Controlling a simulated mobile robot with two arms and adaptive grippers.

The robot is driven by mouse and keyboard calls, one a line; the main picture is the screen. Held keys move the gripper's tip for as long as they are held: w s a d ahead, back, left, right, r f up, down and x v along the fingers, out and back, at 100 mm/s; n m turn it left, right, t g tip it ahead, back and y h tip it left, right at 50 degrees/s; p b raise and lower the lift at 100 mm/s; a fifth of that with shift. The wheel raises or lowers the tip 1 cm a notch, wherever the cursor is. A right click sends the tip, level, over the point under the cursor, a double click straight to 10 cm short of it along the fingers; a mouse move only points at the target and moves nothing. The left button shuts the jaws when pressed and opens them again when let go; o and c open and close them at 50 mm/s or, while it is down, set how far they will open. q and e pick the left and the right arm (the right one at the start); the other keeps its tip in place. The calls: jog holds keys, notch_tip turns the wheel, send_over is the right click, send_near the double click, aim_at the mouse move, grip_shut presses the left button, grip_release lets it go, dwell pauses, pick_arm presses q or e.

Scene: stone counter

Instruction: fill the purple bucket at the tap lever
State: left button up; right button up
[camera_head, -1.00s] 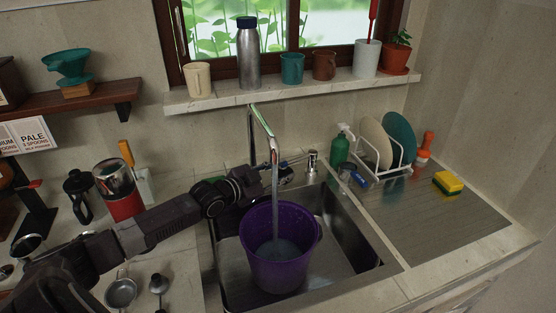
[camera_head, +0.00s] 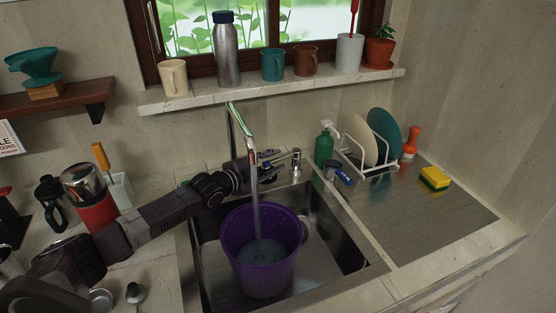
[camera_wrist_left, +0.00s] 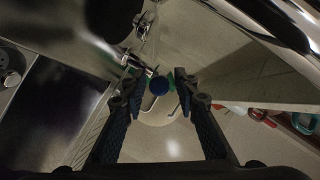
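The purple bucket (camera_head: 238,262) stands upright in the steel sink under the chrome tap (camera_head: 246,140). Water (camera_head: 258,215) runs from the spout into it, and shallow water lies inside. My left gripper (camera_head: 266,160) is behind the spout, by the tap's base. My right gripper is out of view.
A soap pump (camera_head: 296,162), green bottle (camera_head: 324,147) and dish rack (camera_head: 372,165) stand right of the tap. A yellow sponge (camera_head: 434,179) lies on the drainboard (camera_head: 420,215). Cups and a steel bottle (camera_head: 226,55) line the sill. A red grinder (camera_head: 92,205) stands left.

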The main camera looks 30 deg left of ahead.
pick_arm(q)
jog(key=shift+x, duration=0.95)
grip_shut()
